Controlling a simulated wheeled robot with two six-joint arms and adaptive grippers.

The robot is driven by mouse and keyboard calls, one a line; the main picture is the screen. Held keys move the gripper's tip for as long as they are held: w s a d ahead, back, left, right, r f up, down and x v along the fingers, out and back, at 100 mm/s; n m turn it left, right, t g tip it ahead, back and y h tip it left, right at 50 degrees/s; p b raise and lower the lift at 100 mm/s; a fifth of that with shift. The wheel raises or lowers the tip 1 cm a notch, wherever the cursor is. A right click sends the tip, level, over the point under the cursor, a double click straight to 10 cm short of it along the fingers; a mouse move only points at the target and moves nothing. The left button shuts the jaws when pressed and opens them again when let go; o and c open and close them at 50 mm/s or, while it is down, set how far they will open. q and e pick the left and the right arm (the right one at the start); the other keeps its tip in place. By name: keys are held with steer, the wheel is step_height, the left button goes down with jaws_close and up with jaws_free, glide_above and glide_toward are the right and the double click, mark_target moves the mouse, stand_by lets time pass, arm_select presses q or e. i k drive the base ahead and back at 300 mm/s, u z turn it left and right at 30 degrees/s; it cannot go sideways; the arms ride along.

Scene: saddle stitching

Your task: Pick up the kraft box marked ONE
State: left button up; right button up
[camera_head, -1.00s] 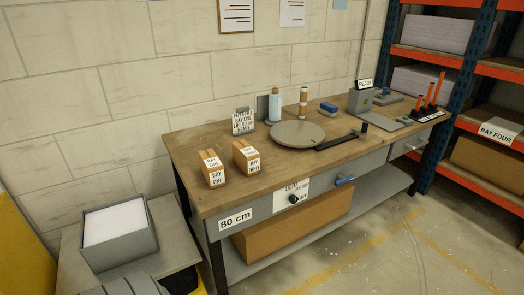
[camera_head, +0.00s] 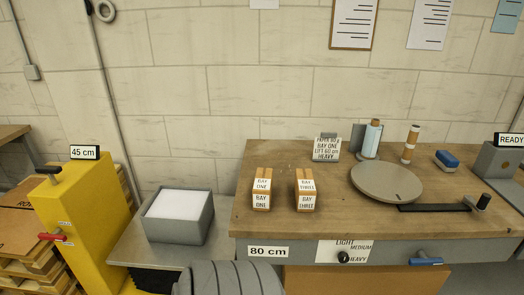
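The kraft box marked BAY ONE (camera_head: 262,189) stands on the left part of the wooden bench top (camera_head: 335,215), near its front edge. Its labels face me on the top and front. A similar kraft box marked BAY THREE (camera_head: 306,190) stands a short gap to its right. Neither of my grippers is in view, and nothing touches the boxes.
A grey tray of white sheets (camera_head: 179,229) sits on a lower surface left of the bench. Behind the boxes stands a sign (camera_head: 326,148). A yellow post marked 45 cm (camera_head: 85,220) is at left.

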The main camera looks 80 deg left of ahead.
mark_target(262, 188)
steer(key=u, duration=0.9)
steer(key=i, duration=0.9)
steer(key=u, duration=0.9)
